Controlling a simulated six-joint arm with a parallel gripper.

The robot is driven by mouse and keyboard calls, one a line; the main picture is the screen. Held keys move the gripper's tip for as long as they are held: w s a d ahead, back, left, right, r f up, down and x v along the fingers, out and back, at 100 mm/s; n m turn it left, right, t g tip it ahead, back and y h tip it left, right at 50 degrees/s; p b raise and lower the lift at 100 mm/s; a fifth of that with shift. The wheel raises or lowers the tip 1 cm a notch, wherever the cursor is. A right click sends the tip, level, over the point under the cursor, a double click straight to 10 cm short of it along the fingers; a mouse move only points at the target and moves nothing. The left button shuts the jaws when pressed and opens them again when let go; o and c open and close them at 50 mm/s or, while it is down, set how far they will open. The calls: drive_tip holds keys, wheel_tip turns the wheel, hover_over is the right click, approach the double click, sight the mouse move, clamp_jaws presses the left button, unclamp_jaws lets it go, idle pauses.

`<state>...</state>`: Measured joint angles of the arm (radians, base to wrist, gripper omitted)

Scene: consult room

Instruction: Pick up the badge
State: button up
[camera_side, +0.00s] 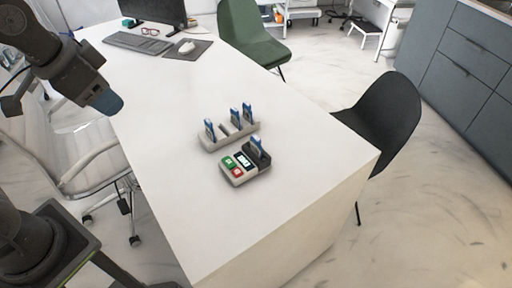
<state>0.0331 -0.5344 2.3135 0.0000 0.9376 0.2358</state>
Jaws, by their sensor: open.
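Small blue-and-white upright pieces that look like badges stand on the white table. Three are in a low grey rack (214,143): a left badge (209,129), a middle badge (235,117) and a right badge (247,113). An empty-looking gap lies between the left and middle ones. Another badge (257,146) stands in the dark slot of a small device (238,179) with green and red buttons, just in front of the rack. My gripper (108,104) is open at the upper left, well away from the badges. Its fingers are small and partly unclear.
The white table (165,150) is clear between my gripper and the rack. A keyboard (138,43), mouse (186,46), glasses (150,31) and monitor (155,10) are at its far end. A black chair (385,120), green chair (248,35) and white chair (75,150) stand around it.

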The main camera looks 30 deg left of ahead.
drive_tip(key=w+d+m+g, duration=0.1)
drive_tip(key=w+d+m, duration=0.1)
drive_tip(key=w+m, duration=0.35)
drive_tip(key=m+g, duration=0.4)
drive_tip(key=m, duration=1)
hover_over(256, 137)
wheel_tip(256, 137, down, 17)
wheel_tip(256, 137, down, 13)
drive_tip(key=shift+f, duration=0.2)
drive_tip(key=shift+c, duration=0.2)
clamp_jaws()
